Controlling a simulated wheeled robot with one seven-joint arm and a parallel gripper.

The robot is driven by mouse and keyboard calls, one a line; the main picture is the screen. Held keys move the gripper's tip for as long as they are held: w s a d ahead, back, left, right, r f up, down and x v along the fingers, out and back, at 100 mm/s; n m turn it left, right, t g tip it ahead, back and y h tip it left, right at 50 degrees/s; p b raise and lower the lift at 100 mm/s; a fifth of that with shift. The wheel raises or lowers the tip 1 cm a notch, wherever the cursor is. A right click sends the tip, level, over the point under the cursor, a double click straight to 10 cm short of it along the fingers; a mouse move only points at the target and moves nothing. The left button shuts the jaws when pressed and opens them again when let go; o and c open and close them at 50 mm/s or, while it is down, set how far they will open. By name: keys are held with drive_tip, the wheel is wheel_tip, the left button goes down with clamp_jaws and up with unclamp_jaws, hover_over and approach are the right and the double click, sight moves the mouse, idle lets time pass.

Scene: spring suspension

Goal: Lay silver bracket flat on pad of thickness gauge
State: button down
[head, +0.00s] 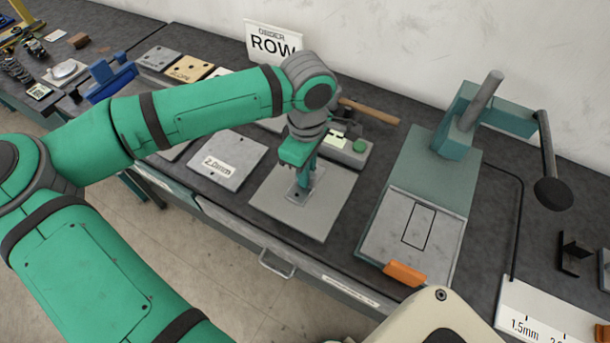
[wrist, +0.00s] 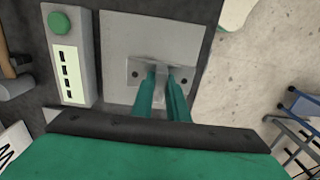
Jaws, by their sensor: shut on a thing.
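The silver bracket (head: 292,194) is a small flat metal piece with an upright part, over a grey square plate (head: 325,215) at the middle of the head view. My gripper (head: 304,184) points down and is shut on the bracket's upright part. In the wrist view, the bracket (wrist: 146,66) shows a dark hole on each side of my gripper (wrist: 164,84). I cannot tell whether it touches the plate. What looks like the thickness gauge (head: 411,165) is the teal device to the right. Its pale pad (head: 385,232) bears a black rectangle outline and is empty.
A grey box with a green button (head: 359,146) stands behind the plate. A "2.0mm" plate (head: 245,172) lies to the left. An orange tab (head: 405,273) is at the gauge's front edge, and a black disc (head: 553,194) hangs from an arm on its right.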

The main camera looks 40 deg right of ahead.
drive_tip(key=f, duration=0.1)
drive_tip(key=w+d+f, duration=0.1)
drive_tip(key=w+f, duration=0.1)
drive_tip(key=shift+w+d+f, duration=0.15)
drive_tip(key=shift+d+f, duration=0.05)
drive_tip(key=shift+d, duration=0.1)
drive_tip(key=shift+w+d+f, duration=0.1)
drive_tip(key=shift+w+f, duration=0.05)
drive_tip(key=shift+f, duration=1.55)
drive_tip(key=shift+f, duration=0.2)
drive_tip(key=c, duration=1.7)
unclamp_jaws()
drive_tip(key=shift+c, duration=0.2)
drive_tip(key=shift+r, duration=0.1)
